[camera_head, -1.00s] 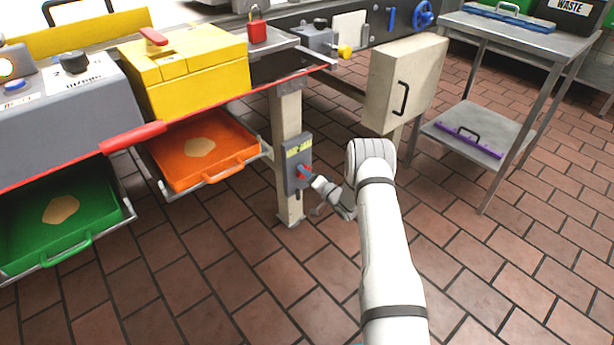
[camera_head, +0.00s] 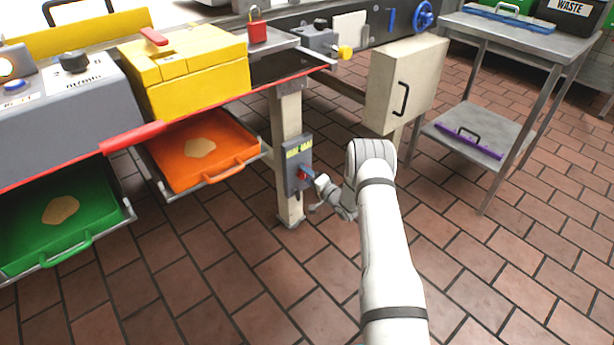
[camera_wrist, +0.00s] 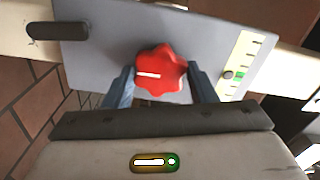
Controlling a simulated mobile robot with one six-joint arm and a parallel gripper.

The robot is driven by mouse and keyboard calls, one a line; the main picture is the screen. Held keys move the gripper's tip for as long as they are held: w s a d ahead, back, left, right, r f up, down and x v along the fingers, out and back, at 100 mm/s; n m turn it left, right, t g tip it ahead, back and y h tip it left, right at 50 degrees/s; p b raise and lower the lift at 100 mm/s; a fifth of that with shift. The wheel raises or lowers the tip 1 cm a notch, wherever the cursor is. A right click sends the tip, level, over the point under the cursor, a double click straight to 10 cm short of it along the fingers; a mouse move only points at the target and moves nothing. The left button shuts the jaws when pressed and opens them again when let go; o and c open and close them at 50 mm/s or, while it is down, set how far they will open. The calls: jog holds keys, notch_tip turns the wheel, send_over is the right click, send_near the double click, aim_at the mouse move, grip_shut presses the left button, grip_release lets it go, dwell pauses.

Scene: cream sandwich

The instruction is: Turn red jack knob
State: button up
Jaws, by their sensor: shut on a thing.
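The red jack knob (camera_wrist: 161,72) is a lobed red knob with a white line, on a grey panel (camera_wrist: 110,40). In the wrist view its white line points left, nearly level. My gripper (camera_wrist: 163,85) has one blue-grey finger on each side of the knob and is shut on it. In the head view the grey panel (camera_head: 291,174) is fixed to a cream table leg, and my gripper (camera_head: 309,178) reaches it from the right. There the knob (camera_head: 303,174) is partly hidden by the fingers.
A yellow-green scale (camera_wrist: 235,68) with a marker is on the panel, and a dark bar (camera_wrist: 58,31) sticks out at its other end. An orange tray (camera_head: 180,178) hangs left of the leg. A cream cabinet (camera_head: 385,85) stands behind my arm. The tiled floor is clear around the leg.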

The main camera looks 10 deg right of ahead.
jog(key=o, duration=1)
jog(key=p+v, duration=0.2)
jog(key=v, duration=0.6)
jog(key=shift+p, duration=0.35)
jog(key=shift+f, duration=0.1)
